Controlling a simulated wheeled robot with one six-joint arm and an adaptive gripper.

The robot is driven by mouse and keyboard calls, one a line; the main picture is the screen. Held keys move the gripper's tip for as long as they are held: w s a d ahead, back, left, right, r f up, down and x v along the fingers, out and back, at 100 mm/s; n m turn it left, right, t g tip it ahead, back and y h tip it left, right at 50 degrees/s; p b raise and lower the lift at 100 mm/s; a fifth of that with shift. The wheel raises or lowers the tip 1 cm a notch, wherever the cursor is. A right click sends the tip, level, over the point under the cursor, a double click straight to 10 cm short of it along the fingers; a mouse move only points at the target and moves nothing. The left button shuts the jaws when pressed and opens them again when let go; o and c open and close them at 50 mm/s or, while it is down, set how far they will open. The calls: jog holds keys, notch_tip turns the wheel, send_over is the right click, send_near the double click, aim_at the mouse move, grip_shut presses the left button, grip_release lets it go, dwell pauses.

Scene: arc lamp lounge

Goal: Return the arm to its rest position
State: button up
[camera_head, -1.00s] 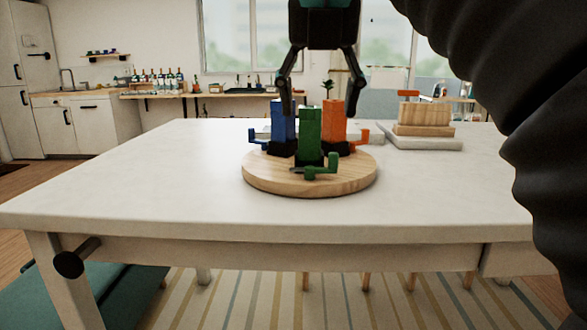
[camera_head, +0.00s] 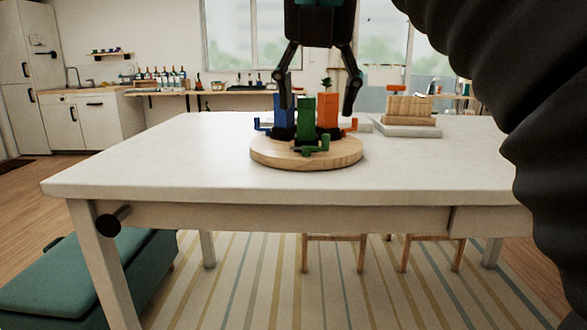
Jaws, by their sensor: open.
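My gripper (camera_head: 319,103) hangs from the top of the view, pointing down, with its two fingers spread apart and nothing between them that I can see it holding. In the picture its fingertips overlap the blue block piece (camera_head: 283,120) and the orange one (camera_head: 328,108). A green piece (camera_head: 306,118) stands in front of these two. All three stand upright on a round wooden board (camera_head: 306,161) on the white table (camera_head: 180,165). I cannot tell how far my gripper is from them in depth.
A stack of wooden blocks (camera_head: 410,107) sits on a pale slab (camera_head: 407,129) at the table's back right. The table's left side is clear. A teal bench (camera_head: 60,285) stands at lower left. Chairs (camera_head: 335,250) are behind the table. A counter with bottles (camera_head: 165,78) lines the far wall.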

jog(key=w+a+f+m, duration=0.3)
jog(key=w+f+m, duration=0.2)
jog(key=f+m, duration=0.5)
notch_tip(320, 180, down, 7)
jog(key=d+m+y, duration=0.1)
jog(key=d+m, duration=0.1)
jog(key=m, duration=0.9)
jog(key=s+d+f+m, duration=0.6)
jog(key=s+d+f, duration=0.1)
jog(key=f, duration=0.3)
jog(key=s+d+f+m+h, duration=0.1)
jog(key=s+d+f+m, duration=0.5)
jog(key=s+f, duration=0.3)
jog(key=shift+d+f+m+t, duration=0.3)
jog(key=shift+d+f+t, duration=0.1)
jog(key=shift+f, duration=0.55)
